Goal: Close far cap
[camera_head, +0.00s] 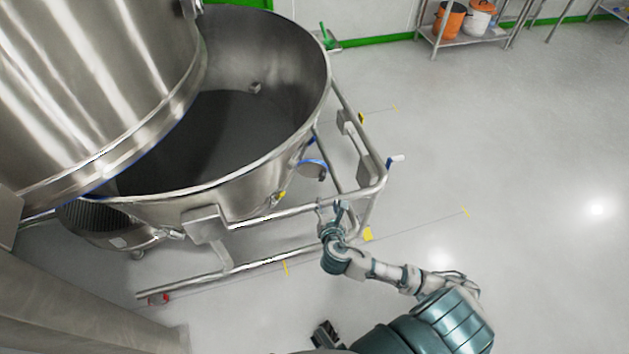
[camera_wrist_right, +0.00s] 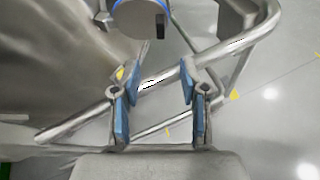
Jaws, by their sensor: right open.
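A round grey cap (camera_head: 313,169) with a blue rim stands open at the side of the large steel bowl (camera_head: 240,188), just above the tubular frame. A round disc (camera_wrist_right: 140,18), apparently this cap, shows at the top of the right wrist view, cut off by the edge. My right gripper (camera_head: 332,208) is open with nothing held, at the frame's rail and below the cap in the head view. In the right wrist view its blue-padded fingers (camera_wrist_right: 158,88) are spread, with the rail passing across between them. They are apart from the cap. My left gripper is not in view.
The steel frame rail (camera_head: 285,213) runs around the bowl's front and right side. A large steel vessel (camera_head: 90,80) overhangs the bowl at left. A shelf with an orange bucket (camera_head: 449,22) stands far back. The floor at right is clear.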

